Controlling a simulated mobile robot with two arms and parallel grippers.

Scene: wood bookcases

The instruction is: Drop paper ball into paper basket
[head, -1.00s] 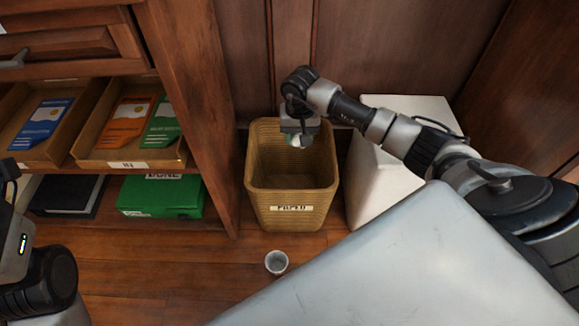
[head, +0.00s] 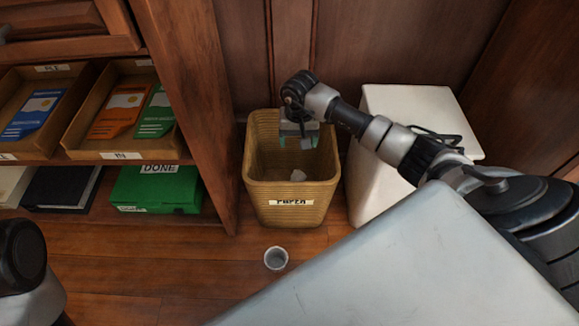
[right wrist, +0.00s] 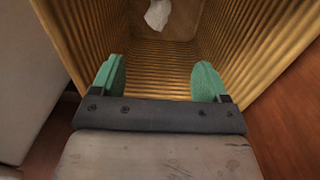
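The yellow-brown paper basket (head: 291,213) stands on the floor against the wood panel, with a label on its front. The white paper ball (head: 299,175) is inside the basket; in the right wrist view (right wrist: 157,15) it lies at the bottom, apart from my fingers. My right gripper (head: 298,142) hangs over the basket's mouth, pointing down. In the right wrist view (right wrist: 160,80) its two green fingertips are spread wide with nothing between them. My left arm shows at the lower left, but its gripper is not in view.
A white box (head: 408,125) stands right of the basket. A small grey cup (head: 276,258) is on the floor in front. At left, a bookcase holds trays (head: 121,156) with booklets and a green box (head: 156,190) below.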

